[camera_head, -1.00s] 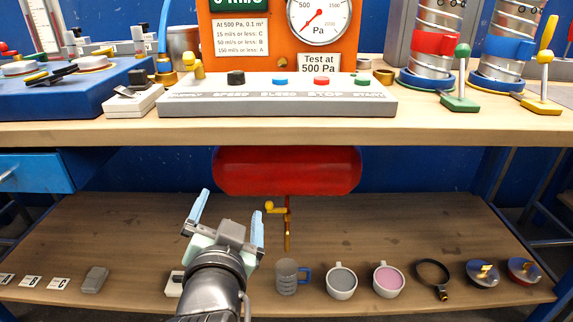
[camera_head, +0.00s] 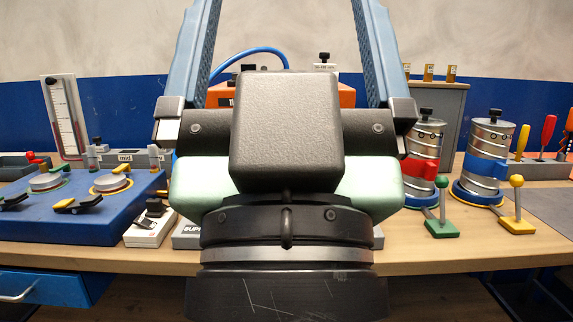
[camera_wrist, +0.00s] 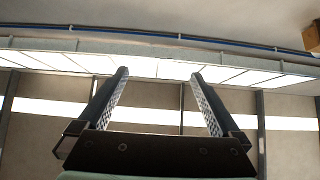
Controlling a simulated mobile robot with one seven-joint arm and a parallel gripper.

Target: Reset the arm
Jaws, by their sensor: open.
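My gripper (camera_wrist: 160,80) is raised close in front of the head camera and fills the middle of that view. Its two blue fingers stand wide apart and point up; their tips are cut off by the top edge there. In the wrist view both fingers show whole, with nothing between them. Behind them are a bare wall (camera_wrist: 150,145) and a bright strip of ceiling lights (camera_wrist: 145,67). The gripper hides most of the orange test unit (camera_head: 345,95) and much of the grey button panel (camera_head: 187,236).
The workbench (camera_head: 440,258) runs across behind my gripper. A blue box with dials (camera_head: 75,215) and a white switch box (camera_head: 150,225) stand left. Two metal duct pieces (camera_head: 420,170) (camera_head: 485,165) and green (camera_head: 440,225) and yellow (camera_head: 517,225) levers stand right. A blue drawer (camera_head: 55,288) is below.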

